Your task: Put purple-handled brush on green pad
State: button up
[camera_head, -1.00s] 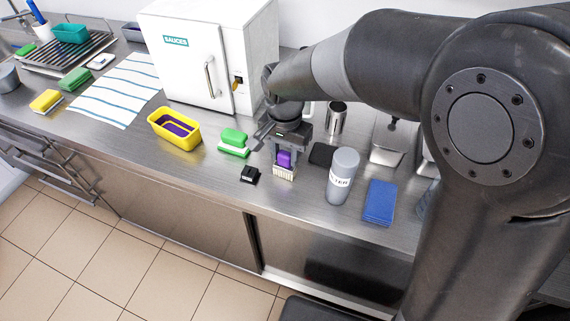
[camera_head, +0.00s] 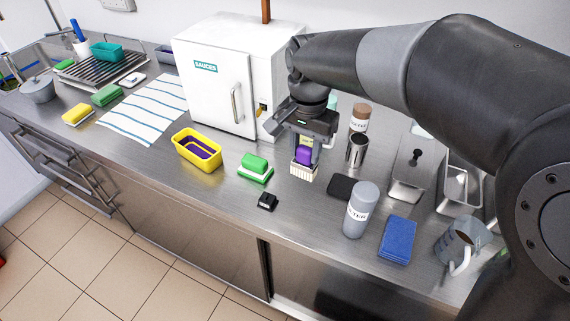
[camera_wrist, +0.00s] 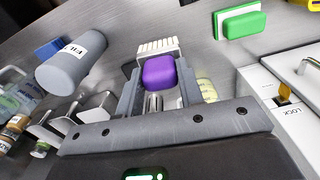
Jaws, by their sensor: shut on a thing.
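My gripper (camera_head: 305,140) is shut on the purple-handled brush (camera_head: 304,155), whose pale bristles point down toward the counter. In the wrist view the purple handle (camera_wrist: 159,72) sits between my fingers, with the bristles beyond it. The brush appears to be held above the counter; the height is hard to judge. A green block with a white layer (camera_head: 255,165) lies just left of the brush; it also shows in the wrist view (camera_wrist: 243,24). Another green pad-like block (camera_head: 106,95) lies farther left, beyond the striped cloth. I cannot tell which one is the green pad.
A yellow tub (camera_head: 181,154), striped cloth (camera_head: 146,108) and white sauces cabinet (camera_head: 215,85) stand left and behind. A small black item (camera_head: 267,201), dark pad (camera_head: 342,187), grey bottle (camera_head: 361,210), blue pad (camera_head: 397,240) and metal cup (camera_head: 357,151) are close by.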

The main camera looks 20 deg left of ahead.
jog(key=w+a+r+n, duration=0.1)
jog(key=w+a+r, duration=0.3)
jog(key=w+r, duration=0.25)
jog(key=shift+s+a+f, duration=0.55)
jog(key=shift+a+f, duration=1.35)
jog(key=shift+s+a+f, duration=0.5)
jog(key=shift+a+f, duration=1.35)
jog(key=shift+a, duration=0.05)
jog(key=shift+s+a+f, duration=0.55)
jog(key=shift+a+f, duration=1.35)
jog(key=shift+f, duration=0.1)
jog(key=o, duration=1)
notch_tip(320, 180, up, 12)
